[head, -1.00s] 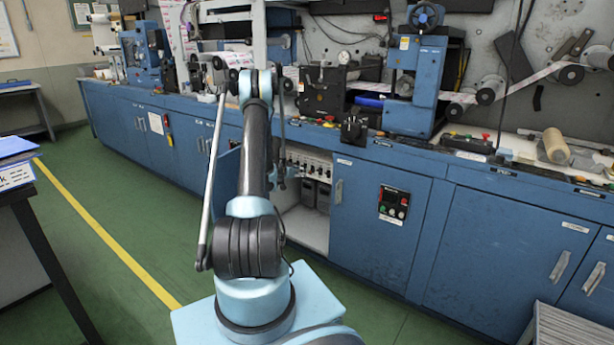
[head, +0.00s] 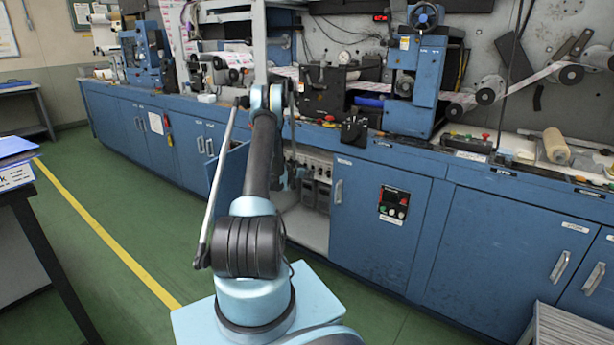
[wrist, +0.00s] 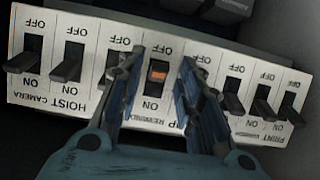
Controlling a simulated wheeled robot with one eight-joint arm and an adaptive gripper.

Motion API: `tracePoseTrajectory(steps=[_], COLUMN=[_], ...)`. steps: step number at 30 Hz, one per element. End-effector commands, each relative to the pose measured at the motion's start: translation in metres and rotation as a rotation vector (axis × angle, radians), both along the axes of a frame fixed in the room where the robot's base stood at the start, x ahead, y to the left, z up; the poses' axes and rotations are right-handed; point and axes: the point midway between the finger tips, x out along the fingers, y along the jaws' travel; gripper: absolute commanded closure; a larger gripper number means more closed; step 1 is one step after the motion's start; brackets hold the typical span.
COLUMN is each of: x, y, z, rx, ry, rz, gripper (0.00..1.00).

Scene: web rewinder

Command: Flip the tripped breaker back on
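The breaker row (wrist: 22,85) fills the wrist view as a white strip with dark levers, its lettering upside down. Most levers point down in the picture, towards ON. The breaker with an orange mark (wrist: 158,73), near the middle, has a different lever position; the label below it begins "REWIND". My gripper (wrist: 163,62) is open, with one finger on each side of this breaker. I cannot tell whether either finger touches the strip. In the head view the breaker row (head: 318,166) shows inside the open cabinet, partly behind my arm; the gripper is mostly hidden there.
The cabinet's open door (head: 230,172) stands left of my arm. A closed blue door (head: 376,222) with a small control panel (head: 394,205) is at the right. Neighbouring levers (wrist: 233,97) sit close beside the right finger.

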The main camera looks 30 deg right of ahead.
Motion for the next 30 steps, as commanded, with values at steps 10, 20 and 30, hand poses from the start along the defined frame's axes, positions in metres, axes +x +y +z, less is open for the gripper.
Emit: tracePoseTrajectory(steps=[10, 20, 30], x=[0.0, 0.001, 0.003], y=[0.0, -0.002, -0.006], z=[0.001, 0.011, 0.022], rx=[0.006, 0.165, 0.393], ry=[0.002, 0.067, 0.161], rz=[0.0, -0.003, -0.002], gripper=[1.0, 1.0, 1.0])
